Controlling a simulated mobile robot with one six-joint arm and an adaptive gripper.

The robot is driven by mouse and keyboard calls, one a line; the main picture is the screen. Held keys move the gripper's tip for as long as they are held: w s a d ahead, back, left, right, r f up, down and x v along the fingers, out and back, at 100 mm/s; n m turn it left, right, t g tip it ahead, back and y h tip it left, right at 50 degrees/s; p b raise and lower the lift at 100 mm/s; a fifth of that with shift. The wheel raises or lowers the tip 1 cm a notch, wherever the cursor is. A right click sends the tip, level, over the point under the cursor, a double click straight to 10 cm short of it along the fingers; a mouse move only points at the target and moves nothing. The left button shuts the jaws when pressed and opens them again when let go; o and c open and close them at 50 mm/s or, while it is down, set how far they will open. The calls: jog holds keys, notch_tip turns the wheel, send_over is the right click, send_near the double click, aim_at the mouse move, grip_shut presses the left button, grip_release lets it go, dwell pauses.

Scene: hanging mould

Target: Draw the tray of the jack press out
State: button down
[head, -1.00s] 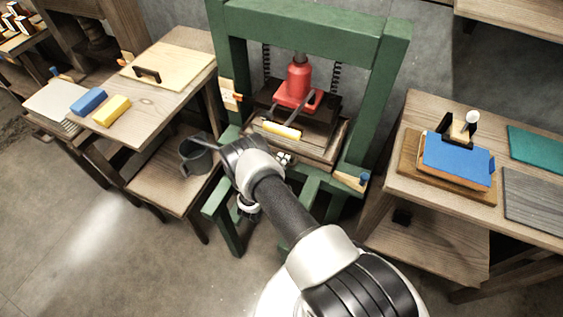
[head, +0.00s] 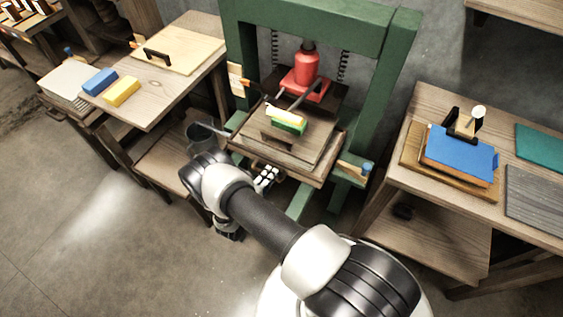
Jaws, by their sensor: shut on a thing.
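The jack press (head: 385,80) is a green frame with a red jack (head: 306,68) in its middle. Its wooden tray (head: 312,178) stands out from the frame toward me. My gripper (head: 265,177) is at the tray's front edge, shut on the tray's front. The exact grip is small and partly hidden by my wrist.
A wooden table at left (head: 150,95) holds blue and yellow blocks and a handled board. A dark bucket (head: 203,135) stands on a low shelf beside my wrist. A bench at right (head: 410,110) holds a blue-topped stack. The floor at lower left is clear.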

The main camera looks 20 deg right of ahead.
jog(key=f+v, duration=0.2)
jog(key=v, duration=0.7)
jog(key=f+b+v, duration=0.1)
jog(key=v, duration=0.7)
jog(key=shift+s+a+f, duration=0.25)
jog(key=shift+s+a, duration=0.2)
jog(key=shift+a, duration=0.25)
jog(key=c, duration=1.8)
grip_release()
jog(key=shift+c, duration=0.2)
jog(key=v, duration=1.2)
